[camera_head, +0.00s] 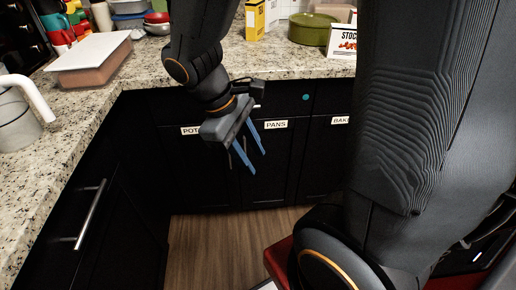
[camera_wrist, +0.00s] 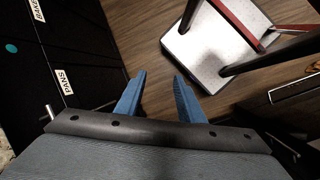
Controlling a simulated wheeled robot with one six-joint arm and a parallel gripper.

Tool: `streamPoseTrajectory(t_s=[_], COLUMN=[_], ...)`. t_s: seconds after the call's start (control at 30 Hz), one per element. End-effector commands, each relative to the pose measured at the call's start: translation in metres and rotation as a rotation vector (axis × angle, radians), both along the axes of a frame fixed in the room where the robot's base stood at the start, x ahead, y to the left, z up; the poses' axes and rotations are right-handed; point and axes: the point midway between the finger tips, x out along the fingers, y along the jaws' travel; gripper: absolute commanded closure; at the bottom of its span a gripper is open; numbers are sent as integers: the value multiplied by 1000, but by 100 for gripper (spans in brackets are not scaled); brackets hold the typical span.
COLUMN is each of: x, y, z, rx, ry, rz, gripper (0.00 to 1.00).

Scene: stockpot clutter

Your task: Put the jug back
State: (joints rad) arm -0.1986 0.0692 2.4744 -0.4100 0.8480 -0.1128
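A clear jug (camera_head: 14,122) with a thick white handle stands on the speckled counter at the left edge of the head view, partly cut off by the frame. It is the only thing in view that looks like a jug. My gripper (camera_head: 258,163) hangs in front of the dark cabinet fronts, well to the right of the jug and apart from it. Its two blue fingers are spread, with nothing between them. The wrist view also shows my gripper (camera_wrist: 159,75) open and empty above the floor. The jug is not in the wrist view.
A lidded container (camera_head: 92,66) sits on the left counter (camera_head: 75,112). A green pot (camera_head: 312,30), a stock sign (camera_head: 343,42) and a yellow box (camera_head: 255,20) stand on the back counter. Mugs and bowls crowd the back left corner. A drawer handle (camera_head: 91,213) sticks out at left.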

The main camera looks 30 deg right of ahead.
Motion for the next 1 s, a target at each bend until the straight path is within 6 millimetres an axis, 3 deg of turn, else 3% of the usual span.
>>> streamPoseTrajectory(t_s=[0.1,0.2,0.4,0.77,1.0], x=[-8,-7,-3,-3,-5], y=[-11,-17,-25,-24,8], z=[-3,-3,-1,1,21], rx=[124,197,264,271,285], ry=[-96,-169,-251,-257,-241], rz=[-313,-518,-734,-749,-655], gripper=[65,65,65,65,65])
